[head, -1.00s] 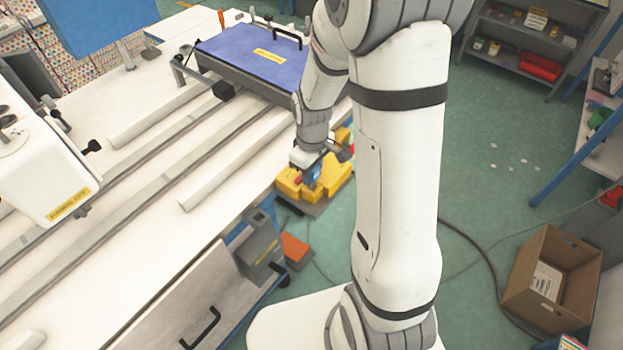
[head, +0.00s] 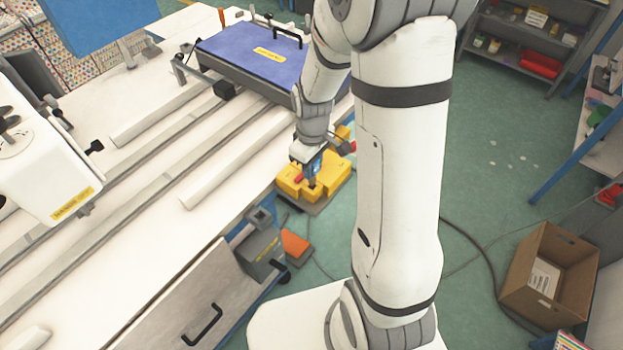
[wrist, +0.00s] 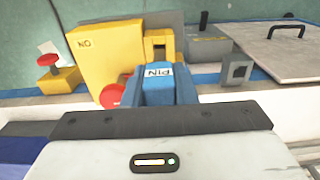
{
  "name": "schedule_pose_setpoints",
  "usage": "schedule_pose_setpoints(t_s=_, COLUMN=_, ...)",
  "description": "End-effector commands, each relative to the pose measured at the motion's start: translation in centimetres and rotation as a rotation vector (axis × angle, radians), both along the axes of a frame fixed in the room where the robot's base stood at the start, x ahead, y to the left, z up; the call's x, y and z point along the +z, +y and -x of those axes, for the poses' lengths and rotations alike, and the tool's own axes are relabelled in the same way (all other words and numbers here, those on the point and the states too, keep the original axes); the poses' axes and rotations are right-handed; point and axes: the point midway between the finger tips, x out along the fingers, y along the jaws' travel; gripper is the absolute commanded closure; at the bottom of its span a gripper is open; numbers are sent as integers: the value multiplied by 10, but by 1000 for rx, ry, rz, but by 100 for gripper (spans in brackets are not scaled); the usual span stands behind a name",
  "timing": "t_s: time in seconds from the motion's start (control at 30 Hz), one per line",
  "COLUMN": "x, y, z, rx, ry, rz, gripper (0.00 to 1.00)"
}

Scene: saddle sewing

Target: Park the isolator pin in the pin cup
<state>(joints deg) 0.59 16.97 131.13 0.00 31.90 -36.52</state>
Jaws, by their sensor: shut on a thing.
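My gripper (wrist: 166,92) is shut, its blue fingers closed around the isolator pin, whose white PIN label (wrist: 157,72) shows between them. In the head view my gripper (head: 315,166) is over the yellow isolator box (head: 290,187); the box also shows in the wrist view (wrist: 95,55), with a red knob (wrist: 112,96) on it. The pin's lower end is hard to make out. A grey square-mouthed cup (head: 260,217), apparently the pin cup, stands at the bench edge, nearer the camera. It appears right of my gripper in the wrist view (wrist: 237,70).
A grey bracket box (head: 260,252) and an orange piece (head: 296,246) are beside the cup. A drawer with a black handle (head: 203,325) is nearby. The white bench with rails lies to the left. A cardboard box (head: 550,275) stands on the floor at right.

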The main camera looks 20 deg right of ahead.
Motion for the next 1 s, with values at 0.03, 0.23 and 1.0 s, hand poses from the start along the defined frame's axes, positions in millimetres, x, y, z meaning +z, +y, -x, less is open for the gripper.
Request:
schedule_pose_setpoints(t_s=0.03, x=2, y=0, z=0, rx=0, ry=-1, rz=-1, gripper=100)
schedule_pose_setpoints(t_s=0.23, x=16, y=0, z=0, rx=0, ry=-1, rz=-1, gripper=100)
schedule_pose_setpoints(t_s=1.0, x=37, y=-1, z=-8, rx=-58, ry=2, rz=0, gripper=100)
